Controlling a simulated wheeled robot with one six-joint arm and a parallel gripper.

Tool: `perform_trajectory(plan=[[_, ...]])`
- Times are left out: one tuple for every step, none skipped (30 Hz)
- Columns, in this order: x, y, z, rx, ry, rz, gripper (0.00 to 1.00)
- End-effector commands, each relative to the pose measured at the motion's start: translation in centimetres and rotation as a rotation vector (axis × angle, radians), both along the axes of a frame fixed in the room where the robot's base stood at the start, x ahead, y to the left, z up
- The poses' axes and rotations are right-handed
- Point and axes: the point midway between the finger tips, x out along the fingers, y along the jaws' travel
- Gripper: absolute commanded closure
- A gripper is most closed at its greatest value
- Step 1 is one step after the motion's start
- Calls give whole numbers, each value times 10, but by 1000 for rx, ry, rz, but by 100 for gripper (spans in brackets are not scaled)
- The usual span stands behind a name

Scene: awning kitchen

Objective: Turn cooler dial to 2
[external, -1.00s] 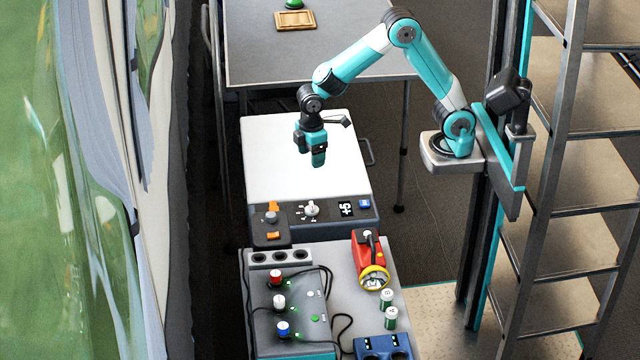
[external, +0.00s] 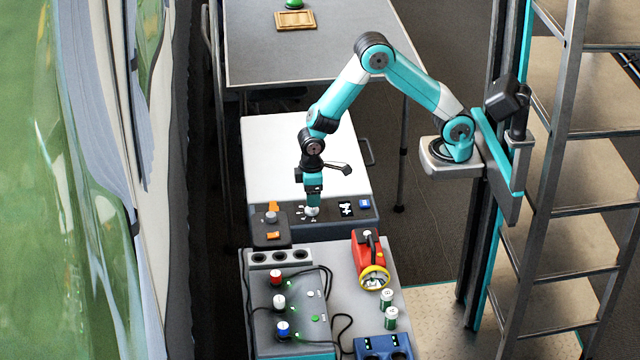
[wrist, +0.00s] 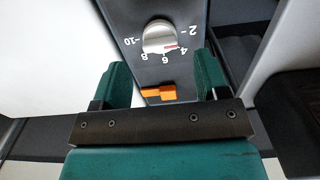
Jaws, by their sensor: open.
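The cooler (external: 270,160) has a white lid and a dark front panel. Its dial (wrist: 158,34) is a pale round knob, ringed by numbers from 2 to 10, in the upper middle of the wrist view. Its red mark points close to 4. In the external view the dial (external: 312,212) is partly covered by my gripper (external: 313,203), which points down just above it. In the wrist view my gripper (wrist: 160,76) has its two teal fingers apart with nothing held.
An orange latch (wrist: 160,93) shows between the fingers. A dark box (external: 271,231) with orange parts sits left. A red flashlight (external: 368,255) stands on the nearer surface.

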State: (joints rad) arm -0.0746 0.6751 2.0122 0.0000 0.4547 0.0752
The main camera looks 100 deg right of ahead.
Motion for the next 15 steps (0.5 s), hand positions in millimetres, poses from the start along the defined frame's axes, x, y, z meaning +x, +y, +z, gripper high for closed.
perform_trajectory(plan=[[-1, 0, -11, 0, 4, 0, 32], [-1, 0, -15, 0, 3, 0, 32], [-1, 0, -20, 0, 3, 0, 32], [-1, 0, -24, 0, 3, 0, 32], [0, 0, -27, 0, 2, 0, 32], [0, 0, -30, 0, 1, 0, 32], [0, 0, -33, 0, 1, 0, 32], [0, 0, -34, 0, 2, 0, 32], [0, 0, -36, 0, 1, 0, 32], [0, 0, -37, 0, 0, 0, 32], [0, 0, -38, 0, 0, 0, 32], [0, 0, -38, 0, -1, 1, 32], [0, 0, -38, 0, -1, 1, 32], [0, 0, -38, 0, -1, 1, 32], [0, 0, -38, 0, -1, 1, 32]])
